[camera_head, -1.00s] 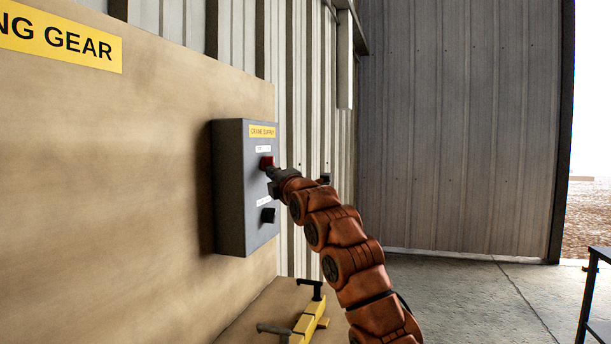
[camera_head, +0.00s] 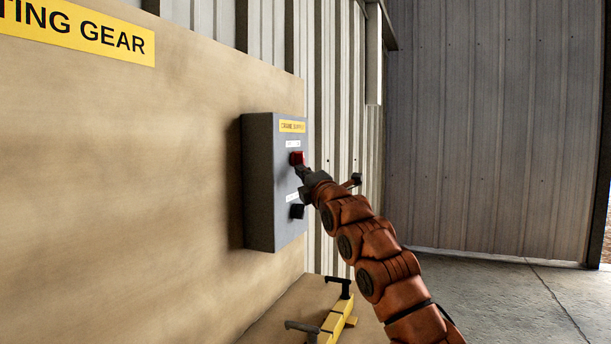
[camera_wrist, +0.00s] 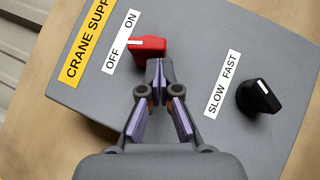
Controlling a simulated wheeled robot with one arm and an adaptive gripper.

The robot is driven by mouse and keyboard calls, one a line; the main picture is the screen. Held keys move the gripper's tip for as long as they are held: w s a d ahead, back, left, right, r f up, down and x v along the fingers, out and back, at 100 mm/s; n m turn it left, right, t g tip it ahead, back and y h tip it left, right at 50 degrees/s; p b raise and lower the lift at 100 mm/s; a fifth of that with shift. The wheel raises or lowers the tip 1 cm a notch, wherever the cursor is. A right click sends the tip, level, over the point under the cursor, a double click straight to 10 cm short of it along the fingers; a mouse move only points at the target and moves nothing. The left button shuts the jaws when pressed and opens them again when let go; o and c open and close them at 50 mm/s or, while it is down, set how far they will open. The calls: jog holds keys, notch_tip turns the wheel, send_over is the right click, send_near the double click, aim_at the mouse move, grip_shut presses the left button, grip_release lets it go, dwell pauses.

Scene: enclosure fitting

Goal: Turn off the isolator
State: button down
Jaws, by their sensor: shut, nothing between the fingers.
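The isolator is a red knob (camera_wrist: 150,47) on the face of the grey crane supply box (camera_head: 259,180). Its white mark faces the OFF/ON label (camera_wrist: 121,41), roughly between the two words. My gripper (camera_wrist: 156,68) is shut and empty, with its tips at the knob's lower edge in the wrist view. They look to be touching it or very close; I cannot tell which. In the head view the red knob (camera_head: 296,158) shows just above and left of my gripper's tips (camera_head: 302,172).
A black knob (camera_wrist: 259,96) beside a SLOW/FAST label (camera_wrist: 222,83) is on the same box, below the red knob in the head view. A yellow bar with black handles (camera_head: 335,322) lies below the box. Open floor (camera_head: 510,300) is at the right.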

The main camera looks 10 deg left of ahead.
jog(key=s+b, duration=0.1)
jog(key=s+f+b, duration=0.1)
jog(key=s+b, duration=0.1)
jog(key=shift+s+a+f, duration=0.1)
jog(key=shift+a+f, duration=0.15)
jog(key=shift+f, duration=0.05)
jog(key=r+b+v, duration=0.1)
jog(key=b+v, duration=0.1)
jog(key=v, duration=0.7)
jog(key=shift+s+d+f+b, duration=0.15)
jog(key=shift+s+d+b, duration=0.15)
jog(key=shift+s+b, duration=0.1)
